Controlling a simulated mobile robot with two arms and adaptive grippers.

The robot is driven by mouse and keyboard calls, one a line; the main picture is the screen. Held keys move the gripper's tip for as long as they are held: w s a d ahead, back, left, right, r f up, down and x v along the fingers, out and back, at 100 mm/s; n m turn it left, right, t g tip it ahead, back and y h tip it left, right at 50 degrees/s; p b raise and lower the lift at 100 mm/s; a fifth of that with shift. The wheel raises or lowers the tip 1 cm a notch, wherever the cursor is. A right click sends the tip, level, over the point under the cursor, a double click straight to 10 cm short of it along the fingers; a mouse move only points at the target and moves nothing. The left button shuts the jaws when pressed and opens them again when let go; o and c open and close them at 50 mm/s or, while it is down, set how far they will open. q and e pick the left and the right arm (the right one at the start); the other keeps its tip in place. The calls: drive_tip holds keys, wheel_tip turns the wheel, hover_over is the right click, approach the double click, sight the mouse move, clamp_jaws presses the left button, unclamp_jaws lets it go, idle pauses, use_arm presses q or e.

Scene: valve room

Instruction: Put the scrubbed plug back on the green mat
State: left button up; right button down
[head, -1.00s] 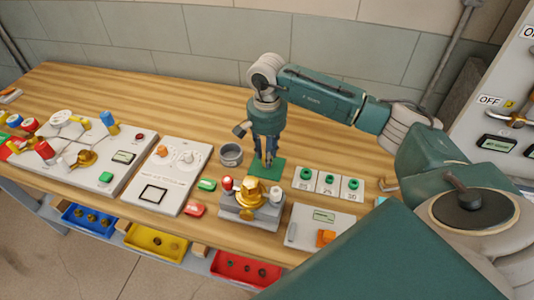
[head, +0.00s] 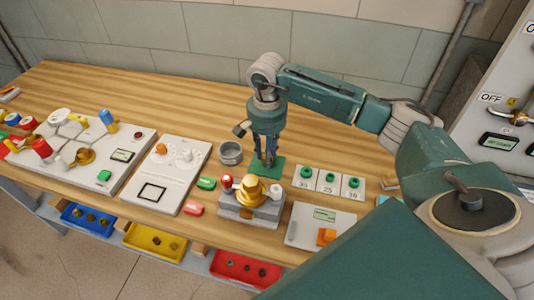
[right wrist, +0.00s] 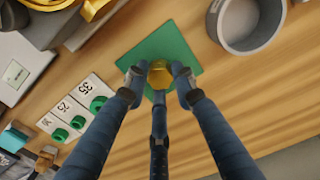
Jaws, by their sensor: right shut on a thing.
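The plug (right wrist: 159,75) is a small brass-coloured piece with a faceted top. My right gripper (right wrist: 159,82) has its fingers closed around it, directly over the green mat. In the head view my right gripper (head: 267,162) points straight down at the green mat (head: 279,172), and its fingers hide the plug there. The square mat (right wrist: 167,42) lies flat on the wooden bench. I cannot tell whether the plug touches the mat or hangs just above it. My left gripper is not in view.
A grey round bowl (head: 231,153) stands left of the mat. A brass valve on a grey block (head: 250,209) stands in front. Numbered cards with green rings (head: 329,183) lie to the right. The bench behind the mat is clear.

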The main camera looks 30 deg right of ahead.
drive_tip(key=shift+f+b, duration=0.1)
drive_tip(key=shift+b, duration=0.2)
idle(0.5)
drive_tip(key=c, duration=1.3)
unclamp_jaws()
drive_tip(key=shift+c, duration=0.2)
drive_tip(key=shift+r+p, duration=2.15)
drive_tip(key=shift+r, duration=1.9)
